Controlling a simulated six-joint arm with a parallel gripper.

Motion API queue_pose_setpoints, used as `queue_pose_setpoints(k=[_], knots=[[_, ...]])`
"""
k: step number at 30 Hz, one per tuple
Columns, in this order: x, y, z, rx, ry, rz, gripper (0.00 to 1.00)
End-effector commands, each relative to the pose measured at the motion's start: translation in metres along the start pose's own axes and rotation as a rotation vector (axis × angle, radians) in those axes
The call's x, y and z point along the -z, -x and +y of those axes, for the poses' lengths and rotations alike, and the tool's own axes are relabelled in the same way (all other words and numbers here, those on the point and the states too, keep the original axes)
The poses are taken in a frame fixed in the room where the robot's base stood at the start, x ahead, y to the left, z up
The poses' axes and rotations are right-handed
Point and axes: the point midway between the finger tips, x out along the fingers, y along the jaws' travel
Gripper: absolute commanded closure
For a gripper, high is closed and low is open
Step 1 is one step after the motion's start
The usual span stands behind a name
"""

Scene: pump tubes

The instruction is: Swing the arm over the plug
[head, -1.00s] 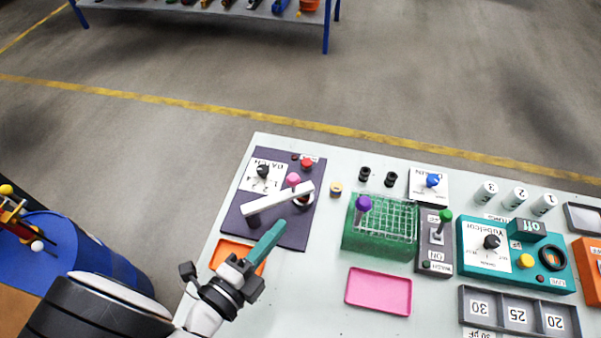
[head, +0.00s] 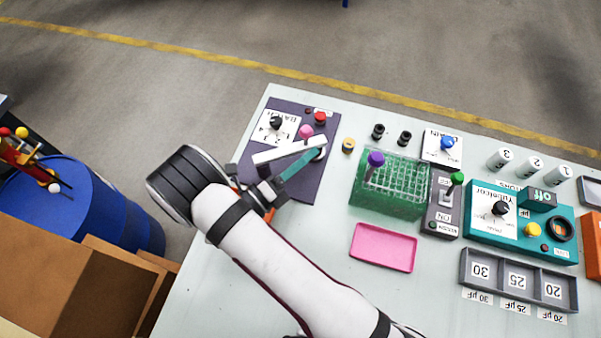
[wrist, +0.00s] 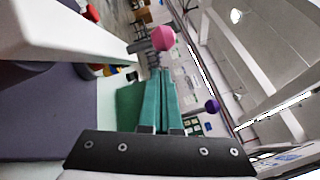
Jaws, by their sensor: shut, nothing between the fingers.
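The swing arm is a white bar (head: 275,154) with a pink knob (head: 306,131), lying across the dark purple panel (head: 299,188). In the wrist view the white bar (wrist: 62,28) fills the upper left and the pink knob (wrist: 162,38) stands just beyond my fingertips. My gripper (head: 320,152) has long teal fingers, shut and empty, beside the bar's right end on the near side. The fingers also show shut in the wrist view (wrist: 163,72). A round fitting at the bar's right end, perhaps the plug, is mostly hidden; contact with the bar cannot be told.
A black knob (head: 276,122) and a red button (head: 320,117) sit at the panel's back. To the right are a small yellow-topped post (head: 348,145), a green rack (head: 385,204) with a purple knob (head: 376,159), and a pink tray (head: 384,247).

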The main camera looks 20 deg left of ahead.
Motion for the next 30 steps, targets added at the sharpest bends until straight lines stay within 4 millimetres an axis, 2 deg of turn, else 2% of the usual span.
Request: queue_pose_setpoints(k=[5,15,21,30], knots=[[-0.013,-0.003,0.0,0.0,0.001,-0.001,1.0],[-0.015,-0.003,0.0,0.0,0.001,0.0,1.0],[-0.029,-0.011,0.003,0.001,0.0,0.001,1.0],[-0.03,-0.011,0.004,-0.002,0.0,-0.005,1.0]])
